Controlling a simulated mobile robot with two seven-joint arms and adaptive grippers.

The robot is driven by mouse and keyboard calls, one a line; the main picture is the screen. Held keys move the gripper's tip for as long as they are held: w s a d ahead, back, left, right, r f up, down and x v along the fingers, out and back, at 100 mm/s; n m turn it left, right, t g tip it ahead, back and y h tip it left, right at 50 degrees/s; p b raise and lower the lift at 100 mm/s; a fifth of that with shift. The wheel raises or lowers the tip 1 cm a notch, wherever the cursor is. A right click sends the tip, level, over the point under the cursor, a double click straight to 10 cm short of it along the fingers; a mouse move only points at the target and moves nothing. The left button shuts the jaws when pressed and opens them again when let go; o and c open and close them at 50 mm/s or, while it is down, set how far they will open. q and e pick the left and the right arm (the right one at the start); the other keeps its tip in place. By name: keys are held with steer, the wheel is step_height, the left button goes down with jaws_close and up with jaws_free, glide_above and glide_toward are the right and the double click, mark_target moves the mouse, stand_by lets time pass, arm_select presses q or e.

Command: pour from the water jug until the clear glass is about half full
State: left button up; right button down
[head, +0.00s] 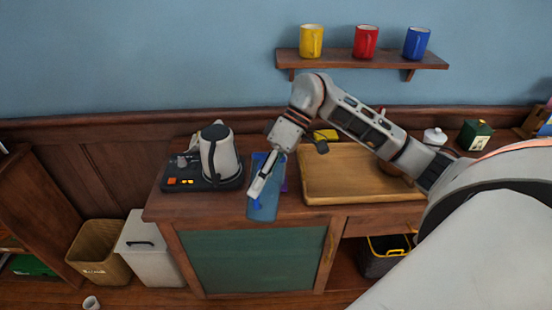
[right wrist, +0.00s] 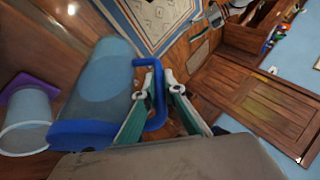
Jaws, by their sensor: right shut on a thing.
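The water jug (head: 266,209) is see-through blue, in front of the dark wood counter in the head view. In the right wrist view the jug (right wrist: 98,95) fills the left middle, with a darker blue rim and handle. My right gripper (head: 257,188) is shut on the handle; its fingers (right wrist: 160,72) lie on both sides of the handle in the wrist view. The clear glass (right wrist: 27,118) shows left of the jug in the wrist view, by a purple piece (right wrist: 28,90). The jug hides it in the head view. I cannot tell the water levels. My left gripper is out of view.
A kettle (head: 219,158) on a dark base stands left of the jug. A wooden tray (head: 345,193) lies to the right. Yellow, red and blue mugs stand on a wall shelf (head: 350,58). Two bins (head: 100,250) stand on the floor at left.

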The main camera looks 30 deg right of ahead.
steer(key=shift+s+a+f+t+h, duration=0.5)
steer(key=shift+s+a+t+h, duration=0.2)
steer(key=shift+s+a+h, duration=0.2)
steer(key=shift+s+a+f+n+t+h, duration=0.3)
steer(key=shift+a+f+n+t+h, duration=0.1)
steer(key=shift+f+t+h, duration=0.1)
steer(key=shift+s+a+f, duration=0.15)
steer(key=shift+f, duration=0.15)
steer(key=shift+s+a+f+t+h+b, duration=0.15)
steer(key=shift+a+f+t+h+b, duration=0.05)
steer(key=shift+f+t+h+b, duration=0.2)
steer(key=shift+s+a+f+t+h+b, duration=0.15)
steer(key=shift+f+t+h+b, duration=0.15)
steer(key=shift+f+h+b, duration=0.2)
steer(key=shift+a+f+n+t+h+b, duration=0.1)
steer(key=shift+f+n+t+h+b, duration=0.2)
steer(key=shift+f+t+h+b, duration=0.15)
step_height(320, 180, up, 8)
steer(key=r+n+p, duration=0.1)
steer(key=n+p, duration=0.1)
glide_above(254, 206)
steer(key=d, duration=0.2)
steer(key=shift+w+a+f+g+y, duration=0.15)
steer(key=shift+w+f+g+y, duration=0.1)
steer(key=shift+w+y, duration=0.15)
steer(key=shift+r, duration=0.15)
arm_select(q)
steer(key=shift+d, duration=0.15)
